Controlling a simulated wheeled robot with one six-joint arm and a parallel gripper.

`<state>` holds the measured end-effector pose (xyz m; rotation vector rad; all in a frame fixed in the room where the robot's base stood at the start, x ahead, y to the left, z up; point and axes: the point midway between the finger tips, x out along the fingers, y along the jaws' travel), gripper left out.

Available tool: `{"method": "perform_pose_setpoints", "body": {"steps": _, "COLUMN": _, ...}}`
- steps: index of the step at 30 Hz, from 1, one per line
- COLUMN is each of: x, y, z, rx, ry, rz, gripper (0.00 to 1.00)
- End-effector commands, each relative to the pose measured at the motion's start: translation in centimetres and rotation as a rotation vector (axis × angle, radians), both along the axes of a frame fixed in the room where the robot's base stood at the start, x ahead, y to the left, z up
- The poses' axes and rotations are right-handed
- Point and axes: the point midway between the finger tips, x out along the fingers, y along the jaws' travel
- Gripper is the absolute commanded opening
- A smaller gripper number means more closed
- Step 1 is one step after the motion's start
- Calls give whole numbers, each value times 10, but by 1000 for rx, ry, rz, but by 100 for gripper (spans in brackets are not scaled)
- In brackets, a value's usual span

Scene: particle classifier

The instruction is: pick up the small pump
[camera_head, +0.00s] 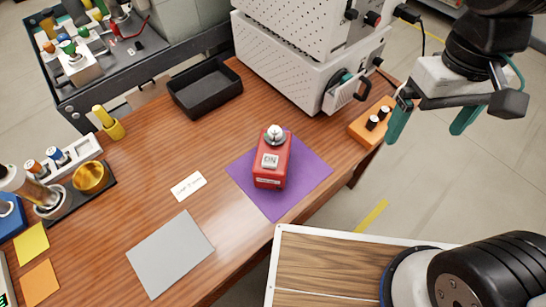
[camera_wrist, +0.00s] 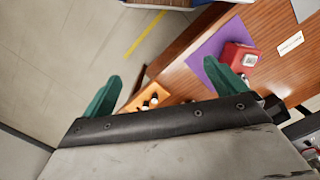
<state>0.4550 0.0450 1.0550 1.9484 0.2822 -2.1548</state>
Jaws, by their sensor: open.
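The small pump appears to be the red box-shaped device (camera_head: 271,165) with a round metal fitting on top and a pale label. It stands upright on a purple mat (camera_head: 307,174) on the wooden table. In the wrist view the red device (camera_wrist: 240,56) shows at the upper right, partly covered by a green fingertip. My gripper (camera_head: 432,122) is open and empty, at the upper right of the head view. Its two green fingers (camera_wrist: 168,88) are spread apart. It is off the table's right edge and well apart from the red device.
An orange block with black knobs (camera_head: 371,123) and a large white perforated machine (camera_head: 302,72) stand at the table's right back. A black tray (camera_head: 205,88) is at the back. A gold cup (camera_head: 90,178) and a grey sheet (camera_head: 170,254) lie to the left. Table around the mat is mostly clear.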

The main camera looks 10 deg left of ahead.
Motion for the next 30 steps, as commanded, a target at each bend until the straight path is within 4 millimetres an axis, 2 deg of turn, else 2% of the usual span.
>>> {"method": "perform_pose_setpoints", "body": {"steps": 1, "x": 6, "y": 15, "z": -9, "rx": -11, "ry": 24, "rz": 30, "gripper": 96}}
{"method": "perform_pose_setpoints", "body": {"steps": 6, "x": 22, "y": 63, "z": -38, "rx": -41, "ry": 54, "rz": 72, "gripper": 96}}
{"method": "perform_pose_setpoints", "body": {"steps": 12, "x": 33, "y": 126, "z": -81, "rx": -75, "ry": 59, "rz": 73, "gripper": 96}}
{"method": "perform_pose_setpoints", "body": {"steps": 17, "x": 36, "y": 179, "z": -122, "rx": -89, "ry": 33, "rz": 25, "gripper": 96}}
{"method": "perform_pose_setpoints", "body": {"steps": 21, "x": 44, "y": 221, "z": -151, "rx": -66, "ry": -18, "rz": -86, "gripper": 96}}
{"method": "perform_pose_setpoints", "body": {"steps": 24, "x": 62, "y": 239, "z": -151, "rx": -5, "ry": -77, "rz": -219, "gripper": 96}}
{"method": "perform_pose_setpoints", "body": {"steps": 30, "x": 68, "y": 244, "z": -155, "rx": 21, "ry": -100, "rz": -316, "gripper": 96}}
